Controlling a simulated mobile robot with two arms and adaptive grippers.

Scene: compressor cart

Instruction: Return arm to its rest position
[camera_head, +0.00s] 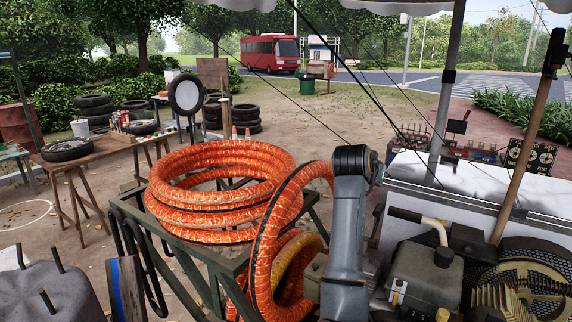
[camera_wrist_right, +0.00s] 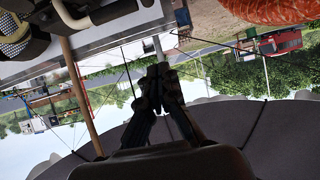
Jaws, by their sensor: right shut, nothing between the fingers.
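My right arm (camera_head: 347,230) stands up in the middle of the head view, grey with a black joint on top, beside the orange hose. My right gripper (camera_wrist_right: 158,74) shows in the right wrist view. Its dark fingers are together and empty, seen against the far background. The wrist picture is upside down, with sky and canopy low in it. I cannot make out the right fingertips in the head view. My left gripper is not in view.
A coiled orange hose (camera_head: 215,215) lies on a green metal frame (camera_head: 190,258) left of my arm. The compressor engine (camera_head: 425,270) with a belt wheel (camera_head: 535,280) is close on the right. A wooden pole (camera_head: 528,135) and canopy post (camera_head: 445,85) rise there. Open dirt ground lies beyond.

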